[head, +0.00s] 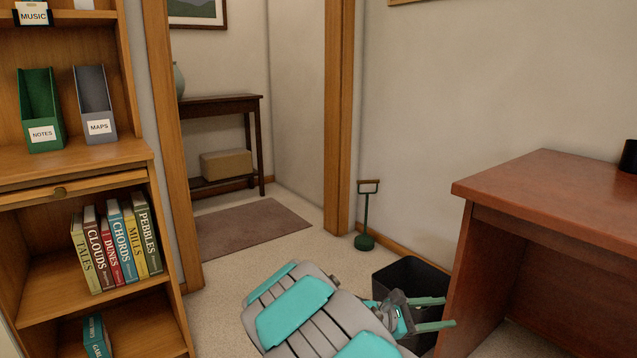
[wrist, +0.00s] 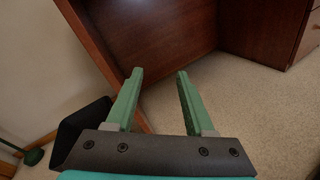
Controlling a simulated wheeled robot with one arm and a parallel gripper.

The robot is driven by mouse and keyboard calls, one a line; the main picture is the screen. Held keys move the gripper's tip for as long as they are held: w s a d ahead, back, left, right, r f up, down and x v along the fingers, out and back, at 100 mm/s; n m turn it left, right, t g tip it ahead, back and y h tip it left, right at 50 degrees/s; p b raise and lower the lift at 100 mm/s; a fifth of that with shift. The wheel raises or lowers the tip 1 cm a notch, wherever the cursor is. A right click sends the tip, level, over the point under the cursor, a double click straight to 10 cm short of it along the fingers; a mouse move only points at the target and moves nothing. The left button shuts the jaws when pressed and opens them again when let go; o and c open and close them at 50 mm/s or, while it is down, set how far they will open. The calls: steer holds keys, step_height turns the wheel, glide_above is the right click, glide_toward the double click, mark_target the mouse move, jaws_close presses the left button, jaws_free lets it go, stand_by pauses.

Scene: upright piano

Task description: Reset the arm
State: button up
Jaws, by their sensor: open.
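My arm, grey with teal panels, reaches up from the bottom of the head view. My gripper (head: 438,313) is at its end, with two green fingers pointing right toward the side of the desk. In the wrist view my gripper (wrist: 157,97) has its fingers spread apart with nothing between them. In the head view it is in front of a black bin (head: 411,274) and covers part of it. The bin also shows at the left of the wrist view (wrist: 82,133).
A reddish-brown desk (head: 560,200) stands at the right, close to my gripper. A wooden shelf (head: 75,160) with books and file holders is at the left. A doorway with a brown mat (head: 250,229) is at the back. A green-based stand (head: 364,241) is by the wall.

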steer(key=s+d+r+m+g+y+p, duration=0.15)
steer(key=s+m, duration=0.25)
steer(key=s, duration=0.4)
steer(key=s+d+r+m+g+y+p, duration=0.1)
steer(key=s+r+m+g+y, duration=0.2)
steer(key=s, duration=0.4)
steer(key=s+d+r+m+g+y+p, duration=0.15)
steer(key=s+m, duration=0.25)
steer(key=s, duration=0.4)
steer(key=s+a+r+m+y+p, duration=0.1)
steer(key=s+a+m+y+p, duration=0.1)
steer(key=s+a+y, duration=0.3)
steer(key=s+a+r+m+y+p, duration=0.1)
steer(key=s+a+r+m+y, duration=0.1)
steer(key=s+a+y, duration=0.3)
steer(key=s+a, duration=0.4)
steer(key=a, duration=0.1)
steer(key=shift+s+a+m+t+p, duration=0.15)
steer(key=shift+a+m+t+p, duration=0.15)
steer(key=shift+m+t+p, duration=0.1)
steer(key=shift+d+r, duration=0.1)
